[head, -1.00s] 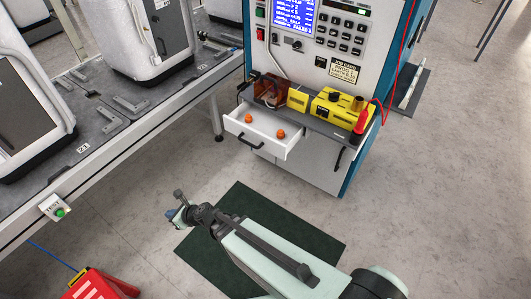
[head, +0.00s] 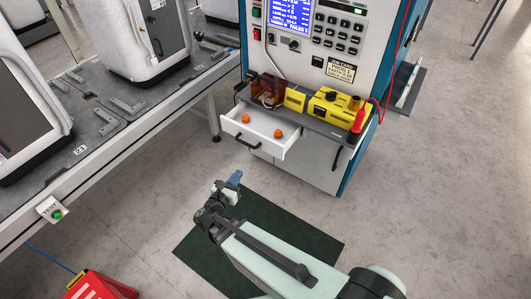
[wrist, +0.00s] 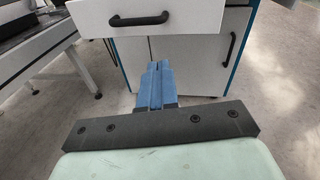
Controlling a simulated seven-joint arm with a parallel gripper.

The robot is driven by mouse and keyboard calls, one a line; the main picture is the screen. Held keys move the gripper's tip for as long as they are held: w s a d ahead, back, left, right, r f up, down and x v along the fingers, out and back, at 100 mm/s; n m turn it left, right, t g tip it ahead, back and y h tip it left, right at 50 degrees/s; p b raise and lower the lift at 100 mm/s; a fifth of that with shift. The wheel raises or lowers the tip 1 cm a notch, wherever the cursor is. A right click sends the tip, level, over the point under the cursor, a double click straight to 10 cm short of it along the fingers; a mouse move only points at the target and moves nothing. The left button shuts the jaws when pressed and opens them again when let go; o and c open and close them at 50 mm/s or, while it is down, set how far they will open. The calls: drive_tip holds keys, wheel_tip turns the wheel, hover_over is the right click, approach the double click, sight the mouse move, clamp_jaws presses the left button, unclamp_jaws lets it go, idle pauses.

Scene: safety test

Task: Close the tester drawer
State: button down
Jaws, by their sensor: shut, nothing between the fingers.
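The white tester drawer (head: 252,128) is pulled out from the tester cabinet (head: 303,172), with two orange round items (head: 278,133) inside. Its black bar handle (head: 248,143) is on the front face. In the wrist view the drawer front (wrist: 165,28) and its handle (wrist: 138,19) show at the top, above and beyond my gripper. My gripper (head: 236,177) is below and in front of the drawer, apart from it. In the wrist view its blue fingers (wrist: 155,75) are together with nothing between them, pointing toward the cabinet's lower part.
A yellow device (head: 338,105) with a red probe sits on the tester's ledge, right of the drawer. A conveyor bench (head: 130,130) runs along the left. A dark green mat (head: 290,230) lies under my arm. A red box (head: 95,287) stands at the lower left. The floor at right is clear.

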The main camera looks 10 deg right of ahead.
sight(270, 147)
drive_tip(key=shift+w+d+r+m+g+h, duration=0.15)
drive_tip(key=shift+w+d+r+m+h, duration=0.3)
drive_tip(key=shift+w+d, duration=1.25)
drive_tip(key=shift+w+d+r+m+g+h, duration=0.15)
drive_tip(key=shift+w+d+m+h, duration=0.6)
drive_tip(key=shift+d, duration=1.7)
drive_tip(key=shift+w+d+r+m+g+h, duration=0.1)
drive_tip(key=shift+w+d+r+m+h, duration=0.2)
drive_tip(key=shift+w+d, duration=1.5)
drive_tip(key=shift+s+d+r, duration=0.1)
drive_tip(key=shift+s+d, duration=0.15)
drive_tip(key=shift+d, duration=0.05)
drive_tip(key=x, duration=1.4)
drive_tip(key=shift+w+d, duration=0.2)
drive_tip(key=shift+w, duration=0.05)
drive_tip(key=shift+w+d, duration=0.45)
drive_tip(key=v, duration=1.5)
